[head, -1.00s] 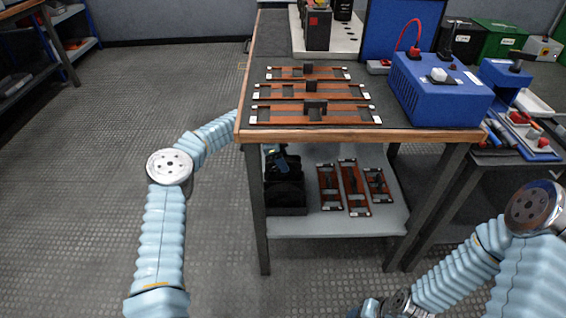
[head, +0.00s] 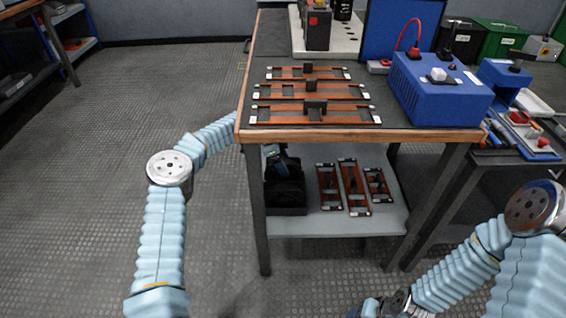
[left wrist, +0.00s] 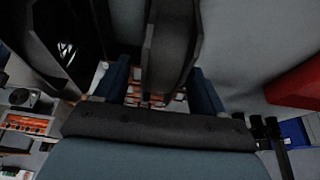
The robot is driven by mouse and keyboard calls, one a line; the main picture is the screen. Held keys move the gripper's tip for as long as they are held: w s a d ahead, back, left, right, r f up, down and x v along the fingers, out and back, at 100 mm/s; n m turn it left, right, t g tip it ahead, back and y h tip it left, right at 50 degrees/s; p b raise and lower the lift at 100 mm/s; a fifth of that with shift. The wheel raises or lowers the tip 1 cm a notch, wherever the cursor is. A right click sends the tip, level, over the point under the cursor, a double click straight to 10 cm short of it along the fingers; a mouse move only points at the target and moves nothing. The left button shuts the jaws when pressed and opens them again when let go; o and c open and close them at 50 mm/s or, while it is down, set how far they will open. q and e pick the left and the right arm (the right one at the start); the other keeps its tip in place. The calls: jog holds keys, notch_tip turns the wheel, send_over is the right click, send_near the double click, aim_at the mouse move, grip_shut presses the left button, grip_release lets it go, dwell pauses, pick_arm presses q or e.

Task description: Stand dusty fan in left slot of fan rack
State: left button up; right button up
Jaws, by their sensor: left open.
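My left gripper (head: 274,157) is under the table top, just above a black open-topped box (head: 287,211) on the lower shelf. Dark things (head: 288,190) stand inside that box, too dark to identify surely. In the left wrist view the two blue fingers of my left gripper (left wrist: 162,76) are apart. A dark grey, thick upright piece (left wrist: 170,45), possibly the dusty fan, shows between them; I cannot tell if they touch it. A rack with a left slot cannot be told for certain. My right gripper is not clearly seen; only its arm shows at lower right.
Several brown frames with dark handles lie on the table top (head: 218,128) and on the grey lower shelf (head: 340,224). A blue box (head: 440,95) stands at the table's right. A dark ribbed shape (left wrist: 72,45) is left of my fingers. The floor at left is clear.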

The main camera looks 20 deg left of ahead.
pick_arm(q)
jog(key=v, duration=0.3)
jog(key=shift+a, duration=0.3)
jog(key=s+a, duration=0.3)
jog(key=a, duration=0.7)
jog(key=shift+a+f, duration=0.2)
jog(key=shift+a, duration=0.2)
jog(key=shift+s, duration=0.2)
